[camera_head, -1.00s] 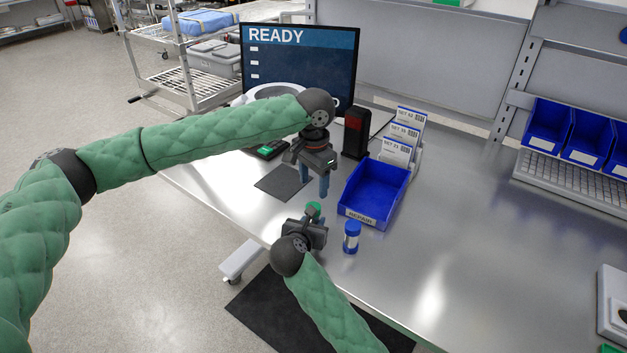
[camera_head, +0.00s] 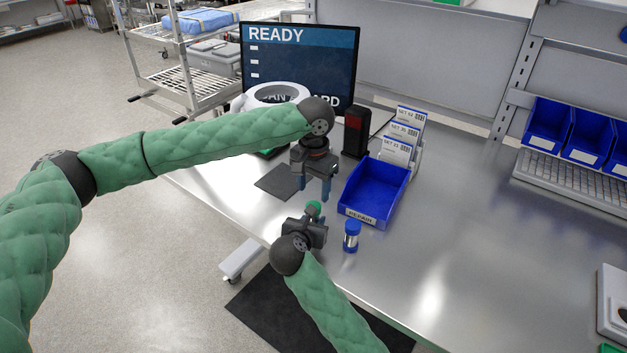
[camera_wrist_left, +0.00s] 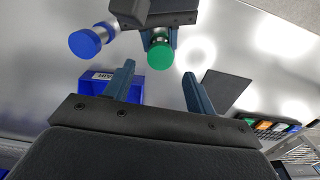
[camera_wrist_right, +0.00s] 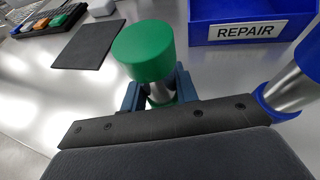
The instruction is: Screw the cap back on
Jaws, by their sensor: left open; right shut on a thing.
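A metal-bodied container with a green cap (camera_wrist_right: 145,52) is held upright in my right gripper (camera_wrist_right: 158,92). The green cap sits at its top; whether it is fully seated cannot be told. It also shows in the head view (camera_head: 314,207) and left wrist view (camera_wrist_left: 160,54). My right gripper is shut on the body below the cap. My left gripper (camera_head: 313,198) is open and empty, pointing down just above the green cap. In the left wrist view, the green cap lies beyond its spread fingers (camera_wrist_left: 158,76).
A blue-capped container (camera_head: 351,238) stands right of my right gripper. A blue REPAIR bin (camera_head: 368,215) is behind it.

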